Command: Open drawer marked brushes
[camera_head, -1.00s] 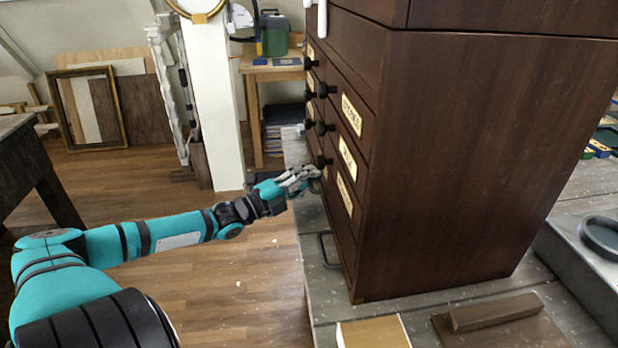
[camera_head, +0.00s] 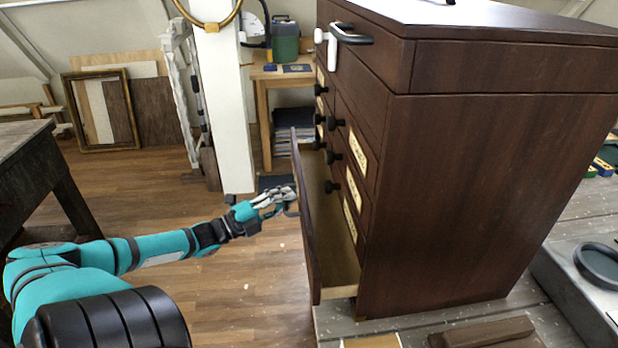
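The dark wooden chest (camera_head: 470,190) stands on the grey bench and has several drawers with black knobs and brass labels, which I cannot read clearly from here. Its wide bottom drawer (camera_head: 308,235) is pulled out to the left, with its pale inside showing behind the dark front panel. I cannot see that drawer's label. My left gripper (camera_head: 287,199) is at the drawer's outer face, with its grey fingers closed around a dark handle there, partly hidden. The upper drawers look shut. My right gripper is not in view.
A white latch piece and black handle (camera_head: 352,37) stick out at the chest's top left. A worn wooden table (camera_head: 30,140) stands at the left, a grey tray (camera_head: 575,285) at the right. The floor (camera_head: 230,300) left of the drawer is clear.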

